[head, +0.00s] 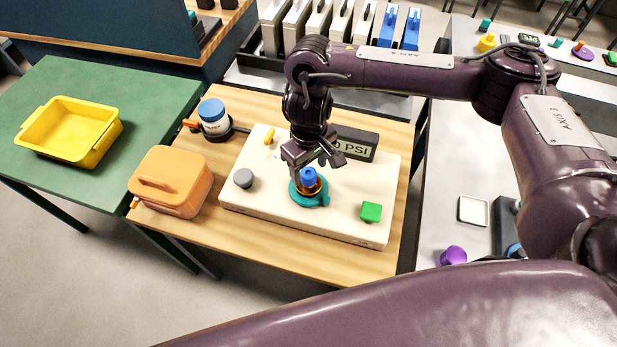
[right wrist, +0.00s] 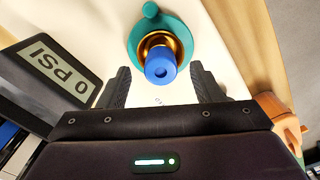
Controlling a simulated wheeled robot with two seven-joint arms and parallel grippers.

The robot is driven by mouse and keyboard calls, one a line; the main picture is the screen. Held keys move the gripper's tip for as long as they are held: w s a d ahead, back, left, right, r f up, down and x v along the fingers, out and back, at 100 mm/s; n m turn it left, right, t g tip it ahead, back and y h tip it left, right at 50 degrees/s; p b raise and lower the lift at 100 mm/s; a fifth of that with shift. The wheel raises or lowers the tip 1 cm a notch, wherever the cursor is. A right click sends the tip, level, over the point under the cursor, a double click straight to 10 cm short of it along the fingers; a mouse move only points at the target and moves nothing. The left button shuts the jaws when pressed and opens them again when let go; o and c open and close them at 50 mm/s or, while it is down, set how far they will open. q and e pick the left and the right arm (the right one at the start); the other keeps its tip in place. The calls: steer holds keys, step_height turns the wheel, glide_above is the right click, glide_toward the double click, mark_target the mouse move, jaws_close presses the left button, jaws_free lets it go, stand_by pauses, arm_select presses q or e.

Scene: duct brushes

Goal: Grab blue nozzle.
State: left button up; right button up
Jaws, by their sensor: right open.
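The blue nozzle (head: 308,176) stands upright in a brass collar on a teal round base (head: 312,199), on the cream board. It also shows in the right wrist view (right wrist: 160,66), ahead of the fingertips and roughly midway between them. My right gripper (head: 316,158) is open and empty, just above and behind the nozzle in the head view. In the right wrist view its two dark fingers (right wrist: 160,88) stand apart, one on each side of the line to the nozzle. I see no contact with the nozzle. My left gripper is not in view.
The cream board (head: 270,205) carries a grey knob (head: 243,178), a green block (head: 371,212) and a dark "0 PSI" display (head: 357,142) close behind the gripper. An orange case (head: 170,182) and a blue-white jar (head: 214,118) stand left. A yellow bin (head: 98,150) sits on the green table.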

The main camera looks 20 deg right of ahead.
mark_target(308, 172)
step_height(308, 172, down, 3)
steer(key=shift+w+f, duration=0.1)
steer(key=shift+f, duration=0.1)
steer(key=c, duration=1.1)
steer(key=shift+r, duration=0.2)
